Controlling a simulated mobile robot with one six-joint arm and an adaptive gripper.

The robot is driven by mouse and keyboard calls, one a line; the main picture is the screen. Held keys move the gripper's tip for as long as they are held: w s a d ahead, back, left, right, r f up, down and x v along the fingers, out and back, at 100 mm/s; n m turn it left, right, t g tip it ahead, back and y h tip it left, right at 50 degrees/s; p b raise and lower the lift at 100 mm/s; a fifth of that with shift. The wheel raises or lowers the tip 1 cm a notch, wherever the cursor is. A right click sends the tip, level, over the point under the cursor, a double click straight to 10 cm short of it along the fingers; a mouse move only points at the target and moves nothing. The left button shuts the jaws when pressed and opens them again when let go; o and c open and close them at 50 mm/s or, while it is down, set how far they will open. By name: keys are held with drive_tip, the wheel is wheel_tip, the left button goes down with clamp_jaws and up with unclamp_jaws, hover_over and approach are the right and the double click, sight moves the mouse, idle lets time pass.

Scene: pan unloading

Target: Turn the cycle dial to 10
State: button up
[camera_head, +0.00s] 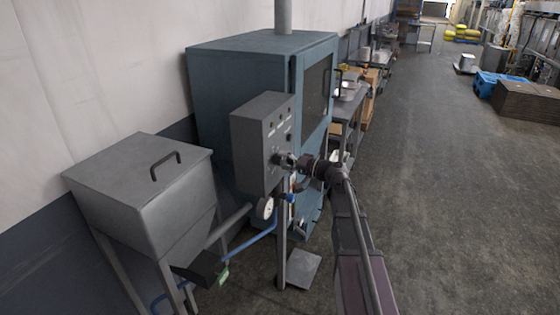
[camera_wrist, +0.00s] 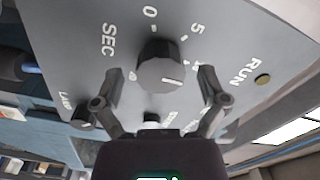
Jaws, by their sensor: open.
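The dark round cycle dial (camera_wrist: 160,68) sits on the grey control panel (camera_wrist: 80,40), with "SEC", "0" and "5" printed around it. A white pointer line on the dial points right and slightly downward in the wrist view. A further marking right of the dial is partly hidden by a finger, so I cannot read it. My gripper (camera_wrist: 158,92) is open, one finger on each side of the dial; I see no clear contact. In the head view my gripper (camera_head: 284,160) is at the front of the control box (camera_head: 250,150), hiding the dial.
A blue-green machine (camera_head: 235,75) stands behind the box. A grey lidded hopper (camera_head: 140,190) is at left.

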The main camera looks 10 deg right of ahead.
drive_tip(key=v, duration=1)
drive_tip(key=shift+s+d, duration=0.15)
drive_tip(key=shift+d, duration=0.15)
drive_tip(key=s+a+f+n+g+h, duration=0.2)
drive_tip(key=s+a+f+g+h, duration=0.35)
drive_tip(key=s+a+f, duration=0.45)
drive_tip(key=s+f+n+g+h, duration=0.1)
drive_tip(key=s+f+g+h, duration=0.4)
drive_tip(key=s+f+h, duration=0.3)
drive_tip(key=shift+s+f+h, duration=0.3)
drive_tip(key=shift+s+h, duration=0.25)
drive_tip(key=shift+s, duration=1.5)
